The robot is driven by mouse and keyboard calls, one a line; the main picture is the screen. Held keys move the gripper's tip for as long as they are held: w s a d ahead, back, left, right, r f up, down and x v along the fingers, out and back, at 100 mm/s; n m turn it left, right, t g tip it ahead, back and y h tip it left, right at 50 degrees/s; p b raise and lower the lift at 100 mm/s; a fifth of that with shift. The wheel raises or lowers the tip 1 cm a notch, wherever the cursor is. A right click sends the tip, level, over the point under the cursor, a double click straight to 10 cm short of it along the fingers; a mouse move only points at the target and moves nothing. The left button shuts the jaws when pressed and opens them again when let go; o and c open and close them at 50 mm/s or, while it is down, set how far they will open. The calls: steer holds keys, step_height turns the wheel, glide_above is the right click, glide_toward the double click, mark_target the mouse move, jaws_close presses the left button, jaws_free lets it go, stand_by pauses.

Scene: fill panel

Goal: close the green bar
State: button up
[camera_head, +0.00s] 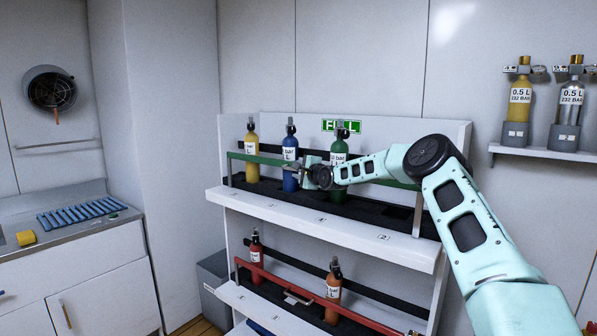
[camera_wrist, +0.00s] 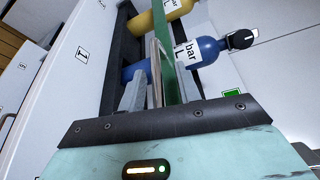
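The green bar (camera_head: 262,159) runs along the front of the upper shelf, across the yellow, blue and green bottles. It also shows in the wrist view (camera_wrist: 167,30), passing in front of the blue bottle. A metal handle (camera_wrist: 155,62) sits on the bar. My gripper (camera_head: 298,170) is at the bar, beside the blue bottle. In the wrist view my grey fingers (camera_wrist: 150,92) reach to the handle, one on its left side. I cannot tell whether they are pressed onto it. My arm hides part of the bar right of the blue bottle.
The yellow bottle (camera_head: 252,150), blue bottle (camera_head: 290,152) and green bottle (camera_head: 339,150) stand on the white rack (camera_head: 320,213). Below, a red bar (camera_head: 270,276) crosses two red-orange bottles. A counter (camera_head: 60,238) is at the left and a wall shelf (camera_head: 545,153) at the right.

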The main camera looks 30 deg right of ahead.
steer(key=s+r+b, duration=0.1)
steer(key=s+b, duration=0.3)
steer(key=s, duration=1.3)
steer(key=shift+s+a+r, duration=0.15)
steer(key=shift+a+r, duration=0.1)
steer(key=shift+a, duration=0.1)
